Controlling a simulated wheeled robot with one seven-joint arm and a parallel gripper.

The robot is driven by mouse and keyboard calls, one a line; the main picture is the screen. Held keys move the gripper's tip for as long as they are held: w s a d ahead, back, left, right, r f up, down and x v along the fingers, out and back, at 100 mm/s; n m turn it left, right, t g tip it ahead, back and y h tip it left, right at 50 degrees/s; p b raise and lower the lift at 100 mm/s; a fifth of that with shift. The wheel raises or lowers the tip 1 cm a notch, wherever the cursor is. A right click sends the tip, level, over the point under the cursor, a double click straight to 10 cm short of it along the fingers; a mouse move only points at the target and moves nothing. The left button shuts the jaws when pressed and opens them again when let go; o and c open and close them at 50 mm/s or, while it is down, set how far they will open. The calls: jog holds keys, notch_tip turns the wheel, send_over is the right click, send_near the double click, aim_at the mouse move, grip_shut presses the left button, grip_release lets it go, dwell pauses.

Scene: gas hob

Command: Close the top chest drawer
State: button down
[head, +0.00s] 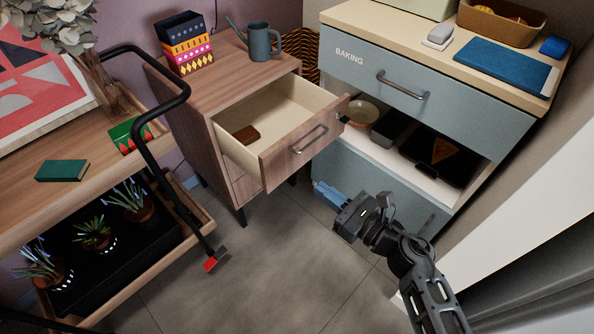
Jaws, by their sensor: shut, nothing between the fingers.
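The wooden chest (188,105) stands at the upper middle of the head view. Its top drawer (297,152) is pulled well out, with a grey bar handle (309,139) on its front. A small brown object (246,135) lies inside on the cream drawer floor. My gripper (322,190) is shut and empty. In the picture it is below and right of the drawer front, apart from it, with its fingers pointing left. Its height against the drawer is hard to tell.
A grey watering can (261,42) and stacked patterned boxes (184,45) stand on the chest. A blue baking cabinet (437,85) with an open shelf stands close on the right. A wooden cart (22,212) with a black rail is on the left. Floor (258,265) is clear in front.

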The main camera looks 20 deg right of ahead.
aim_at(273, 153)
jog(key=x, duration=1.3)
jog(key=shift+w+a, duration=0.15)
jog(key=shift+w, duration=0.1)
jog(key=shift+b, duration=0.3)
jog(key=b+x, duration=1)
jog(key=x, duration=0.7)
jog(key=shift+w+a, duration=0.15)
jog(key=shift+w, duration=0.1)
